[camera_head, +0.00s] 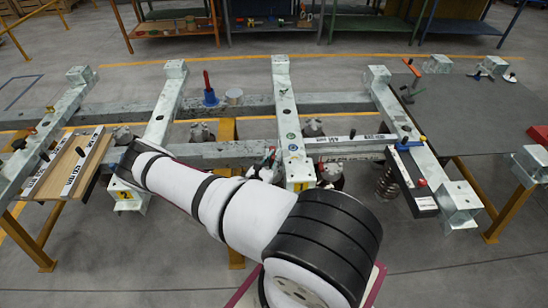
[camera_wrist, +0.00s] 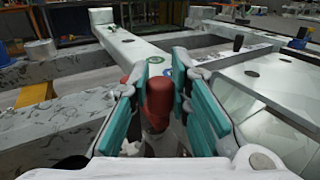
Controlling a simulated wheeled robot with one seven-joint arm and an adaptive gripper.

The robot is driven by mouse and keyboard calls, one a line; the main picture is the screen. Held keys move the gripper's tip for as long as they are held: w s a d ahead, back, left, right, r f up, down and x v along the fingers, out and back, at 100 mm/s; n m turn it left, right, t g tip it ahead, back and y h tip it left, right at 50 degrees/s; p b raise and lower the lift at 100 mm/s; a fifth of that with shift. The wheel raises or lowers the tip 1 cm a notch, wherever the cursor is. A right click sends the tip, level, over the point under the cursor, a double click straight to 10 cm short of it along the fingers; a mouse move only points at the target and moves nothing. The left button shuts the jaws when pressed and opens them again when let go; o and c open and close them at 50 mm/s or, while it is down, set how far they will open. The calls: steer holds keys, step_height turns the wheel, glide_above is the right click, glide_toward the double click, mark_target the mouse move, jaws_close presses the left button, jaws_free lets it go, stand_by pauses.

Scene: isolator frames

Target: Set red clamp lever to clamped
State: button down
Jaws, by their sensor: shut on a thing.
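The red clamp lever (camera_wrist: 158,100) has a rounded red handle and stands roughly upright between my fingers in the wrist view. My gripper (camera_wrist: 160,78) has teal finger pads, one on each side of the red handle, and is shut on it. The lever's lower part and its base are mostly hidden by the gripper. The lever is too small there to make out clearly.
The central metal beam (camera_head: 283,105) with round stickers runs just right of my gripper. A blue fixture with a red handle (camera_head: 209,94) and a grey cylinder (camera_head: 234,96) stand farther back. A wooden board (camera_head: 75,160) lies at left. A dark tabletop (camera_head: 480,110) fills the right.

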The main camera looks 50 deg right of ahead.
steer(key=shift+s+d, duration=0.1)
steer(key=shift+s, duration=0.05)
steer(key=c, duration=1.5)
jaws_free()
steer(key=shift+o, duration=0.2)
steer(key=s+a, duration=0.2)
steer(key=a, duration=1)
